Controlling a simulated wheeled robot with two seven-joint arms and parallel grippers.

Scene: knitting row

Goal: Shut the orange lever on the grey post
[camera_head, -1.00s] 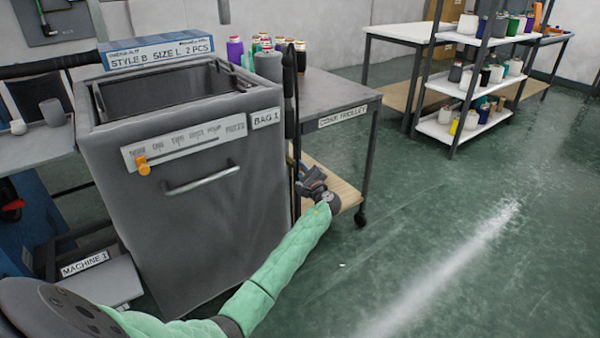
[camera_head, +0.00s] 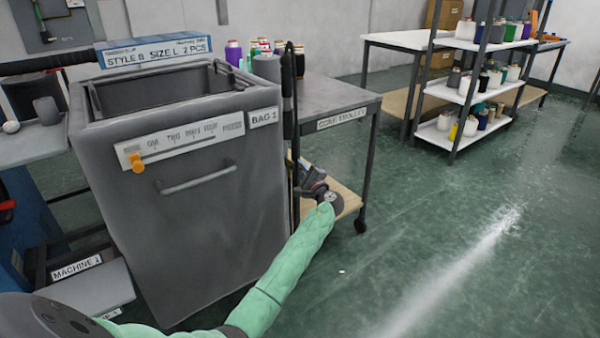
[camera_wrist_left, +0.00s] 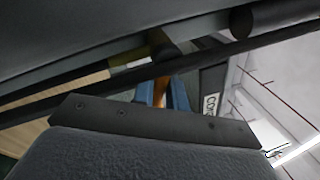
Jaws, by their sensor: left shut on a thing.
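My left gripper (camera_head: 306,180) is low beside a thin dark upright post (camera_head: 289,100), between the grey bag and the trolley. In the left wrist view its two blue fingertips (camera_wrist_left: 160,94) are closed on a small orange piece (camera_wrist_left: 160,90), which looks like the orange lever. Only a sliver of it shows between the fingers. In the head view the lever is hidden by the gripper and wrist. A dark bar (camera_wrist_left: 225,52) crosses close in front of the wrist camera; it may be the post. My right gripper is not in view.
The large grey bag (camera_head: 190,240), with a scale and orange pointer (camera_head: 137,163), stands left of my arm. The cone trolley (camera_head: 335,100) is just behind the gripper. A shelf rack (camera_head: 455,95) stands farther back. Open green floor (camera_head: 450,230) lies to the right.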

